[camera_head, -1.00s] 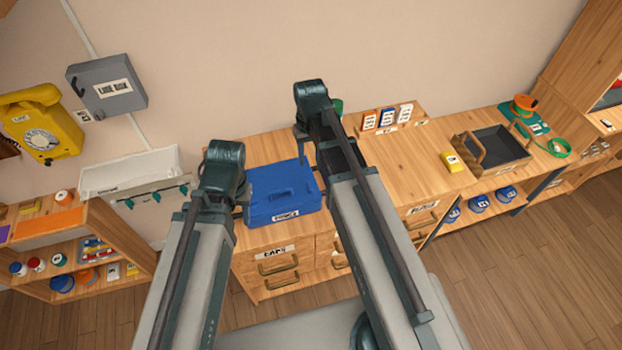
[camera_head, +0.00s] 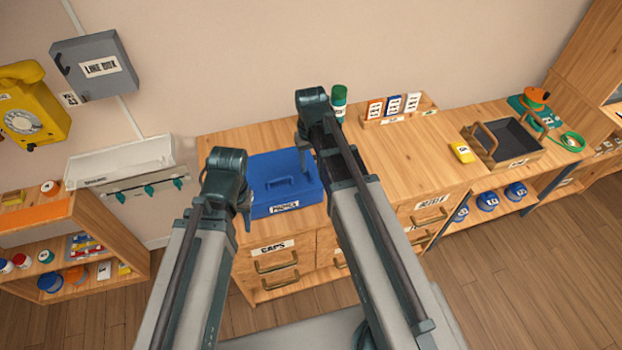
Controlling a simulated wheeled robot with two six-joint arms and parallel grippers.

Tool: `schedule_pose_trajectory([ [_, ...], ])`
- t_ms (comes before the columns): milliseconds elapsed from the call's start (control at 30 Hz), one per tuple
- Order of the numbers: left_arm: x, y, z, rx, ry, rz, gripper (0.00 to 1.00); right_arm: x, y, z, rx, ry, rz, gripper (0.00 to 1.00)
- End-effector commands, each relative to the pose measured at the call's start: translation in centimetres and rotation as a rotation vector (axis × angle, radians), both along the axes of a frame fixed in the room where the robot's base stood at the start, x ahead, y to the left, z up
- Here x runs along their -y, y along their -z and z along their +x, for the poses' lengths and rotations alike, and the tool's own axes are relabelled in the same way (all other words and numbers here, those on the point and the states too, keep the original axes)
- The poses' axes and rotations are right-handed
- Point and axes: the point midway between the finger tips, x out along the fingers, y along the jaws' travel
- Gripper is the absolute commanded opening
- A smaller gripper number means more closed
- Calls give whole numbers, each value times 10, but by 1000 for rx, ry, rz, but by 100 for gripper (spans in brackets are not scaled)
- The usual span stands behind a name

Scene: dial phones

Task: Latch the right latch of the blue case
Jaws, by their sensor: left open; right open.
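The blue case (camera_head: 284,184) sits on the wooden cabinet top (camera_head: 400,170), between my two arms. Its lid looks down, with a handle on top and a white label on its front face. The latches are too small to make out, and my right arm covers part of the case's right side. My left gripper (camera_head: 246,212) is at the case's left front corner, mostly hidden behind its own wrist; I cannot tell if it touches. My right gripper (camera_head: 306,138) is beside the case's back right corner, partly hidden by my arm. Both grippers are open, with nothing seen in them.
A green bottle (camera_head: 339,100) stands behind my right arm. A card rack (camera_head: 398,108), a yellow box (camera_head: 461,151) and a dark tray (camera_head: 541,153) are further right. Drawers (camera_head: 277,262) lie below the case. The cabinet top right of my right arm is mostly clear.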

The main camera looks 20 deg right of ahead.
Motion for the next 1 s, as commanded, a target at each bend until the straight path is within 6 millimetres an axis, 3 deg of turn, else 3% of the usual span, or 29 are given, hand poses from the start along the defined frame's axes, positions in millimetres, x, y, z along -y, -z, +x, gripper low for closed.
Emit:
schedule_pose_trajectory([
  [33,0,15,0,0,0,0,45,0,15,0,0,0,0,45],
  [200,0,33,0,0,0,0,45,0,33,0,0,0,0,45],
  [633,0,38,0,0,0,0,45,0,38,0,0,0,0,45],
  [867,0,38,0,0,0,0,45,0,38,0,0,0,0,4],
  [1000,0,38,0,0,0,0,45,0,38,0,0,0,0,0],
])
